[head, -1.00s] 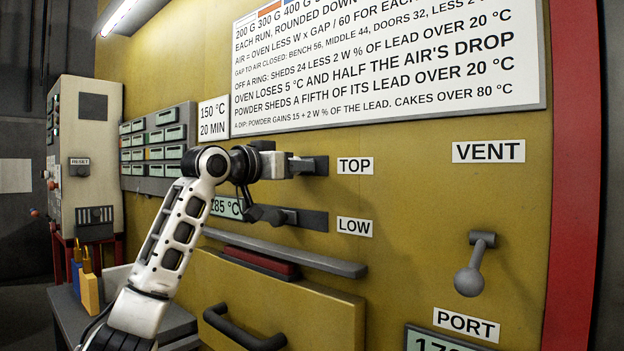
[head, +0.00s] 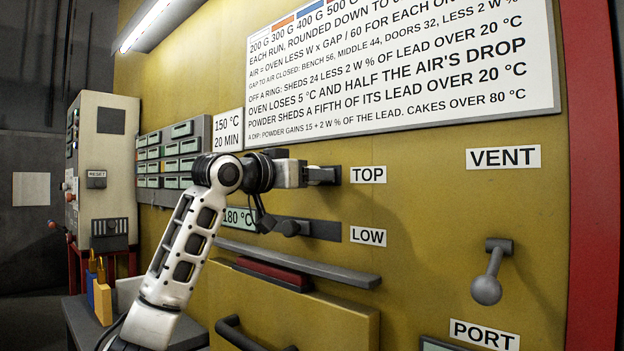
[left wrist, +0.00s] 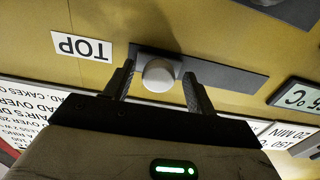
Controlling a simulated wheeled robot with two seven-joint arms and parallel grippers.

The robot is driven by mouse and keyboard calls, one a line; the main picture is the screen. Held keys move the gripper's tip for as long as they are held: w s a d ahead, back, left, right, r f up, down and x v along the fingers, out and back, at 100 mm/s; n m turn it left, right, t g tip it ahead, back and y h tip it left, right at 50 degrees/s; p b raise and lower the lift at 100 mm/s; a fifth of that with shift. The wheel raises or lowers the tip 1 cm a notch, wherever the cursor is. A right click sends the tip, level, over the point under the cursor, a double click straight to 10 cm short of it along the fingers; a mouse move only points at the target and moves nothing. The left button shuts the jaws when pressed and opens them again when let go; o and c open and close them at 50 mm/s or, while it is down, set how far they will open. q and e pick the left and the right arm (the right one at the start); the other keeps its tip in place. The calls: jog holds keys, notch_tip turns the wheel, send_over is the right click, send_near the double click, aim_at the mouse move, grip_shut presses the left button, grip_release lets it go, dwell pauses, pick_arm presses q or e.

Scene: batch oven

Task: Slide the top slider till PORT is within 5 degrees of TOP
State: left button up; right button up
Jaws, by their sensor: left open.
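The top slider's dark track (head: 330,175) is on the yellow oven front, left of the TOP label (head: 368,175). My left gripper (head: 312,174) is at this track. In the left wrist view, which is upside down, its two fingers (left wrist: 158,88) are open, one on each side of the pale round slider knob (left wrist: 159,74); whether they touch it I cannot tell. The track (left wrist: 232,80) runs on past the knob. A display (head: 238,217) reads 180 °C, partly behind my arm. The PORT label (head: 484,334) is at lower right; the display (head: 440,345) near it is cut off, unreadable. My right gripper is not in view.
The low slider's knob (head: 289,228) and track (head: 322,230) are just below, by the LOW label (head: 368,236). A grey ledge (head: 300,263) juts out beneath. The VENT lever (head: 489,275) hangs at right under its label (head: 503,158). The panel between is clear.

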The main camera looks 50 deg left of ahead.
pick_arm(q)
jog(key=s+d+b, duration=0.1)
jog(key=s+b, duration=0.4)
jog(key=s, duration=0.9)
jog(key=shift+s, duration=0.3)
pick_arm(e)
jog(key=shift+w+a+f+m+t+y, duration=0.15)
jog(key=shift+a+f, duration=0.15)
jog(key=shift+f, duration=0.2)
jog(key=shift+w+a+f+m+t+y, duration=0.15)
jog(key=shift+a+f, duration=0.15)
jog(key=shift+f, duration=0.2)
pick_arm(q)
jog(key=shift+d, duration=0.1)
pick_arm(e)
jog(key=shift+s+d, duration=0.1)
